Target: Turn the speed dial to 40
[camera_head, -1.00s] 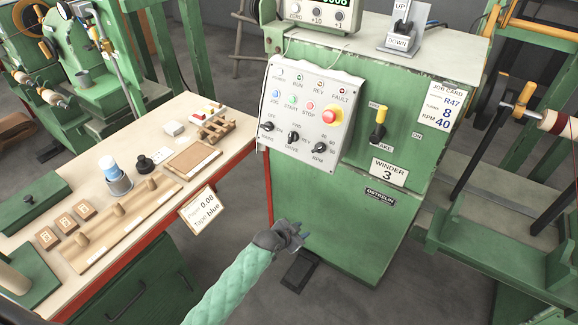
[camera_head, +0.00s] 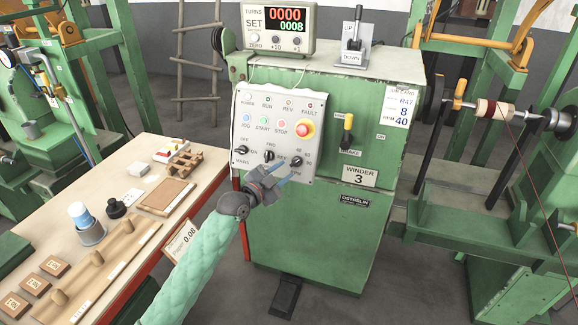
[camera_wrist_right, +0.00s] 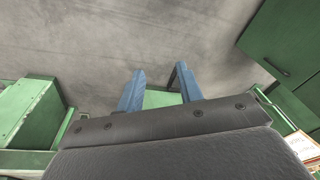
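The speed dial (camera_head: 296,161), a small black knob marked RPM, is at the lower right of the grey control panel (camera_head: 244,178) in the head view. Its pointer and scale are too small to read. My left gripper (camera_head: 288,171) is just below and in front of the dial, its blue fingers apart and pointing toward the panel's lower right edge. It seems empty, and I see no clear contact with the dial. My right gripper (camera_wrist_right: 160,86) shows only in the right wrist view, with its blue fingers open and empty over the floor.
Two other black knobs, the mains switch (camera_head: 241,150) and the drive switch (camera_head: 269,156), sit left of the dial. A red stop button (camera_head: 305,129) is above, and a yellow-topped brake lever (camera_head: 347,130) is to the right. A job card (camera_head: 402,105) reads RPM 40.

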